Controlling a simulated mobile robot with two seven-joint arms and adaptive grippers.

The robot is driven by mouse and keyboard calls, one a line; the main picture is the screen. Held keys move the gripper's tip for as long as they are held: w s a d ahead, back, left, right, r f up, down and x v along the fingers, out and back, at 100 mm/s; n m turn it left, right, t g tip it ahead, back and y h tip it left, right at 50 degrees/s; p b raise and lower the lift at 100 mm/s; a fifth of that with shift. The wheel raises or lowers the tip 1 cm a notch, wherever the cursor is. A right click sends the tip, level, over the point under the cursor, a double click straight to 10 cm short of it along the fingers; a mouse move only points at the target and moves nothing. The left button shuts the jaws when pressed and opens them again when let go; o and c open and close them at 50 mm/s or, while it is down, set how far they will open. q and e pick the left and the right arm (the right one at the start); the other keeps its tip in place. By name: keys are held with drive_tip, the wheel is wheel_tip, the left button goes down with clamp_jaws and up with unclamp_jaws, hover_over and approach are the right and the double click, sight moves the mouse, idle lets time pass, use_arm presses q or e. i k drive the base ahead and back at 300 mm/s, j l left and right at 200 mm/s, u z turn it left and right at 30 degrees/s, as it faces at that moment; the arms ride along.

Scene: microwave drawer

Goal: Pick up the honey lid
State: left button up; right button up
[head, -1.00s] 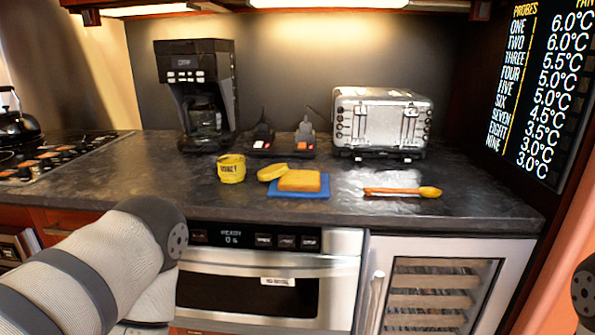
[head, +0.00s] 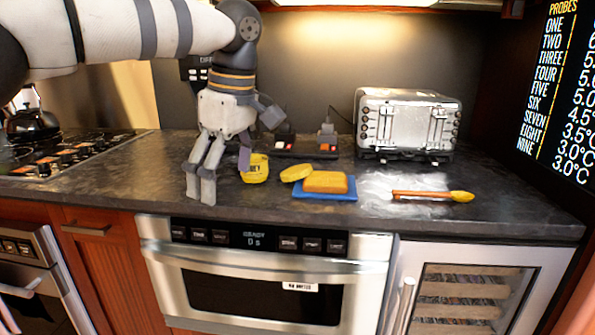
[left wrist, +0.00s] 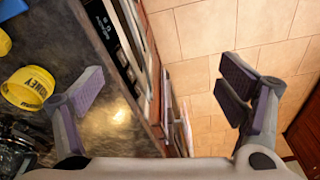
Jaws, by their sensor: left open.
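The honey lid (head: 296,172) is a flat yellow disc, tilted against the left side of an orange-yellow block (head: 326,182) on the counter. The yellow honey pot (head: 258,171) stands left of the lid and also shows at the left edge of the left wrist view (left wrist: 27,88). My left gripper (head: 224,180) is open and empty over the counter, left of the pot and apart from the lid. In the left wrist view its spread fingers (left wrist: 164,90) span the counter edge and the floor. My right gripper is not in view.
The block lies on a blue mat (head: 330,195). A stove with a kettle (head: 30,122) is at the far left. The counter front (head: 120,185) is clear.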

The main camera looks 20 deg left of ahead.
sight(298, 172)
drive_tip(key=i, duration=0.95)
